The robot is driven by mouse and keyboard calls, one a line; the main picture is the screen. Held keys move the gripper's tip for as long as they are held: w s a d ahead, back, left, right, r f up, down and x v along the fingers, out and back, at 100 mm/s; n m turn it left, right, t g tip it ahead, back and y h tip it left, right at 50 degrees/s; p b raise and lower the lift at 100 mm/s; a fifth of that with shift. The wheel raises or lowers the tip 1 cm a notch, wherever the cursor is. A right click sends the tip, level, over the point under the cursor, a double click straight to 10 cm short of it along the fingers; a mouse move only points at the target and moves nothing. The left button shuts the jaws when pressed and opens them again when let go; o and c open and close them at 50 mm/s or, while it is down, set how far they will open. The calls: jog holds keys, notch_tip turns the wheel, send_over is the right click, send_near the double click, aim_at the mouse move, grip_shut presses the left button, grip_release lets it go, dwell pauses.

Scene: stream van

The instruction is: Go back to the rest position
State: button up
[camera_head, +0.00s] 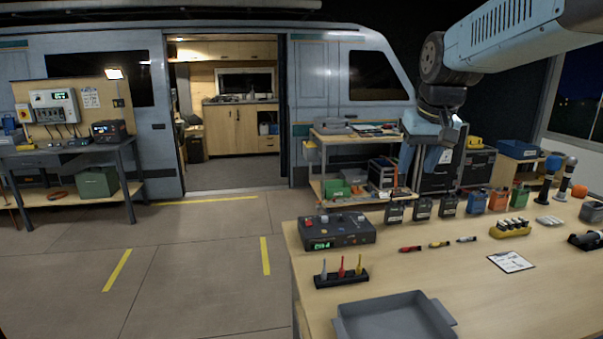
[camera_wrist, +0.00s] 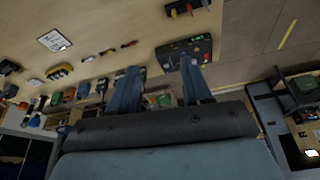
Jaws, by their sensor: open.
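My gripper (camera_head: 418,163) hangs from my blue-grey arm at the upper right of the head view, over the back side of the wooden workbench (camera_head: 450,277). In the wrist view my gripper (camera_wrist: 161,82) shows two blue fingers spread apart with nothing between them. It is open and empty, apart from the things on the bench. The wrist view shows the bench upside down, with the dark tester box (camera_wrist: 184,52) close to one finger in the picture.
On the bench stand a tester box (camera_head: 337,231), a holder with coloured probes (camera_head: 341,276), a grey tray (camera_head: 393,318), several battery packs (camera_head: 422,208) and a clipboard (camera_head: 510,262). A shelf cart (camera_head: 350,140) stands behind. The floor (camera_head: 200,250) at left is clear before the van.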

jog(key=s+f, duration=0.3)
jog(key=s, duration=0.5)
jog(key=s+f+t, duration=0.1)
jog(key=s+f, duration=0.2)
jog(key=s, duration=0.5)
jog(key=shift+s+f+m+t, duration=0.2)
jog(key=shift+s+m+t, duration=0.1)
jog(key=shift+s, duration=0.1)
jog(key=shift+a, duration=0.1)
